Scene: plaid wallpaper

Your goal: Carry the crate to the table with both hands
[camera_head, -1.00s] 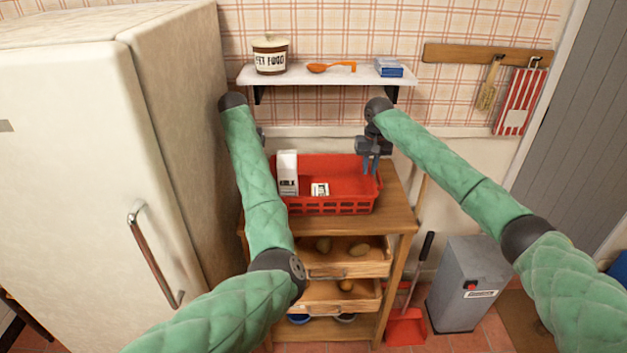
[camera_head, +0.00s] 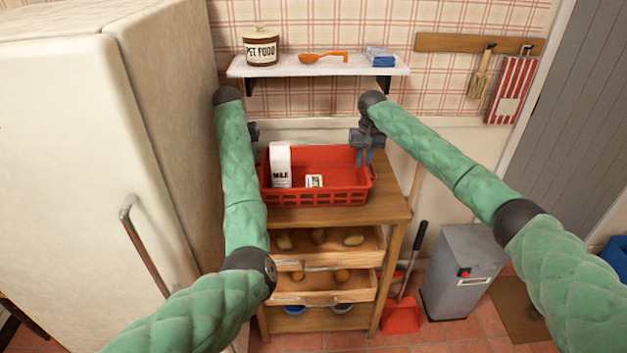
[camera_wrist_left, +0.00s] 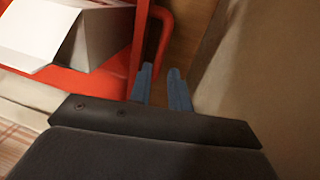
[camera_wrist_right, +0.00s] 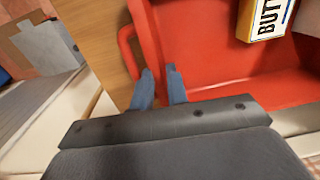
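The red crate (camera_head: 318,197) sits on top of a wooden trolley (camera_head: 385,205). It holds a white milk carton (camera_head: 280,168) and a small butter pack (camera_head: 314,181), whose label also shows in the right wrist view (camera_wrist_right: 266,18). My right gripper (camera_head: 364,160) points down at the crate's right end, its fingers apart around the rim beside the handle loop (camera_wrist_right: 124,42). My left gripper (camera_wrist_left: 161,75) is at the left end, mostly hidden behind my arm in the head view. Its fingers are apart, with the red handle (camera_wrist_left: 166,22) running between them. Firm contact cannot be told.
A fridge (camera_head: 70,180) stands close on the left. A shelf (camera_head: 320,66) with a pet food jar (camera_head: 261,47) hangs above the crate. A grey bin (camera_head: 462,275) and red dustpan (camera_head: 401,316) stand right of the trolley. No separate table is seen.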

